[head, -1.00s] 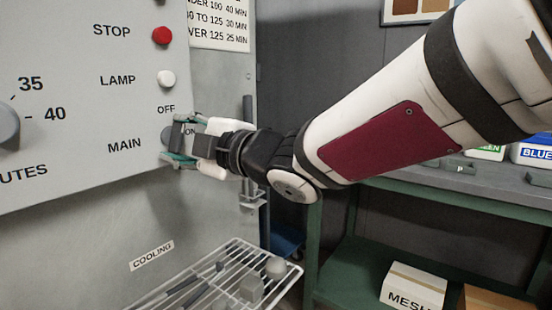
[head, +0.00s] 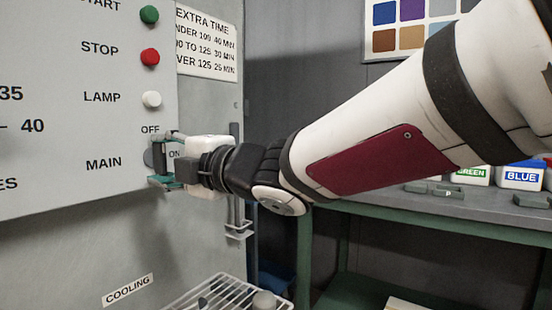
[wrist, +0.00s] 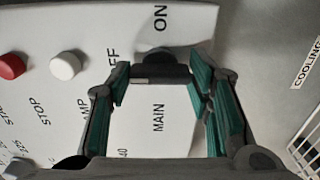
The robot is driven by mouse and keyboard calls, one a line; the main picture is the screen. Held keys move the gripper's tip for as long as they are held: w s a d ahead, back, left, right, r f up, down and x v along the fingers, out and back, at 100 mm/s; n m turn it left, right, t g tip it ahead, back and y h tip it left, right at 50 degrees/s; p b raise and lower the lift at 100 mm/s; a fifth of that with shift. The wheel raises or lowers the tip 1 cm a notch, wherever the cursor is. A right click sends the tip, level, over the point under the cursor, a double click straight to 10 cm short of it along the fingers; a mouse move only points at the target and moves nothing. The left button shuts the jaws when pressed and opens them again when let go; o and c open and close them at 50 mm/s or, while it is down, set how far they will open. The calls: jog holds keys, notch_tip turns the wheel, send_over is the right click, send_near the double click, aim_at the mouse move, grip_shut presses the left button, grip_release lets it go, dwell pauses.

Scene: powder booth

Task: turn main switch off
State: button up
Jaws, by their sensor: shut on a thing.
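The fingers partly cover OFF there.
Above the switch are a white LAMP button (head: 151,99), a red STOP button (head: 150,57) and a green button (head: 149,14). A wire rack (head: 225,293) stands below. A green-framed bench (head: 430,215) with tubs is at right.

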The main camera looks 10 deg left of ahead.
jog(key=o, duration=1.1)
jog(key=shift+o, duration=0.2)
jog(key=shift+d, duration=0.1)
jog(key=v, duration=1.1)
jog(key=shift+s+d, duration=0.2)
jog(key=shift+d, duration=0.15)
jog(key=shift+w+f, duration=0.1)
